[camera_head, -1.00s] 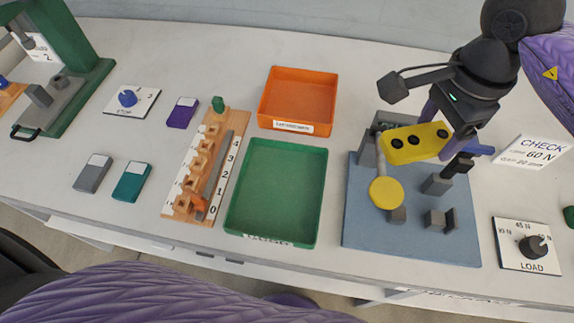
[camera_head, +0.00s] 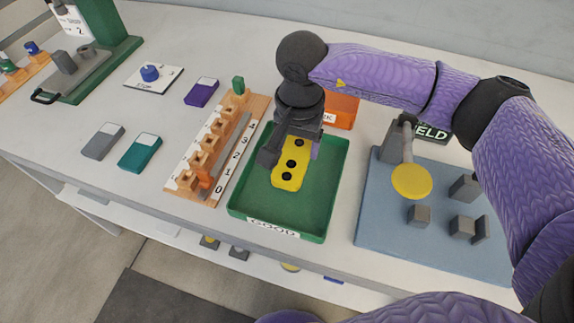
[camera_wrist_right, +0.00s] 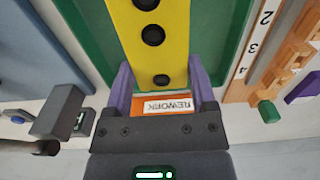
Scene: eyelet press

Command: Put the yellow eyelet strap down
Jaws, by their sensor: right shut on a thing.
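The yellow eyelet strap (camera_head: 289,172) has several dark holes along it. My right gripper (camera_head: 294,140) is shut on one end of it and holds it over the green tray labelled GOOD (camera_head: 325,205). Whether the strap touches the tray floor cannot be told. In the right wrist view the strap (camera_wrist_right: 152,60) runs up between the two purple fingers (camera_wrist_right: 160,88), over the green tray (camera_wrist_right: 90,30). My left gripper is not in view.
The orange REWORK tray (camera_head: 343,108) is behind, partly hidden by my right arm. A wooden gauge rack (camera_head: 215,150) stands left of the green tray. The blue fixture plate (camera_head: 385,225) with posts and a yellow disc (camera_head: 411,181) is at right.

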